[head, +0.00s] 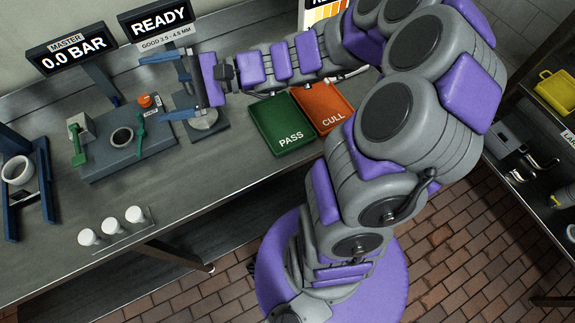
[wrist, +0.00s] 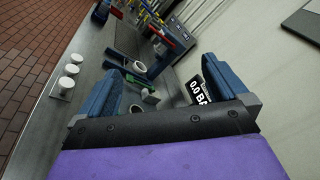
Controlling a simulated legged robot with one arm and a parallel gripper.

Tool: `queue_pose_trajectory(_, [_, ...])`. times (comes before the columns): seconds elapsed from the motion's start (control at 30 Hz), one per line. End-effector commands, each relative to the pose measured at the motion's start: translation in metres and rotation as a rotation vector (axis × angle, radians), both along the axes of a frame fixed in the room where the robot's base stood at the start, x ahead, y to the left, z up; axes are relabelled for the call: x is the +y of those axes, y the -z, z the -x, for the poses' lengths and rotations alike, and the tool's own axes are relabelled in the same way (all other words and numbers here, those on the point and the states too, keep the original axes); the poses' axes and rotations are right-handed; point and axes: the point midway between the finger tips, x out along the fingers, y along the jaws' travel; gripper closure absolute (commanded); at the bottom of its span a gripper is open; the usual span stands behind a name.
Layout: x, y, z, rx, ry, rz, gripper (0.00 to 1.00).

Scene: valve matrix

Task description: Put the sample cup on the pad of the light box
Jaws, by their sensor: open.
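Three small white cups (head: 111,224) stand in a row near the bench's front edge; they also show in the wrist view (wrist: 72,69). I cannot tell which is the sample cup. A dark base with a pale round pad (head: 205,119) sits under the READY display (head: 161,20); this looks like the light box. My gripper (head: 168,86) is open and empty, its blue fingers pointing left, above the bench beside that base. One finger partly overlaps the base. In the wrist view, the two fingers (wrist: 160,88) are wide apart with nothing between them held.
A grey fixture (head: 105,158) with a round opening, green levers and an orange knob stands left of my gripper. A blue frame with a white ring (head: 18,170) is at far left. Green PASS (head: 270,138) and orange CULL (head: 330,98) trays lie right.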

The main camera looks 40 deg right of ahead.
Motion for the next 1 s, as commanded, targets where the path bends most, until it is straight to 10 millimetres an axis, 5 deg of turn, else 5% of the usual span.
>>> queue_pose_trajectory(0.1, [0.045,0.014,0.064,-0.044,-0.237,0.215,0.0])
queue_pose_trajectory(0.23, [0.062,0.04,0.129,-0.08,-0.457,0.458,0.0])
queue_pose_trajectory(0.37, [0.049,0.068,0.183,-0.107,-0.641,0.718,0.0])
queue_pose_trajectory(0.5, [0.011,0.088,0.224,-0.133,-0.788,1.016,0.0])
queue_pose_trajectory(0.8, [-0.079,0.09,0.255,-0.151,-0.907,1.495,0.0])
queue_pose_trajectory(1.0, [-0.095,0.087,0.258,-0.149,-0.912,1.574,0.0])
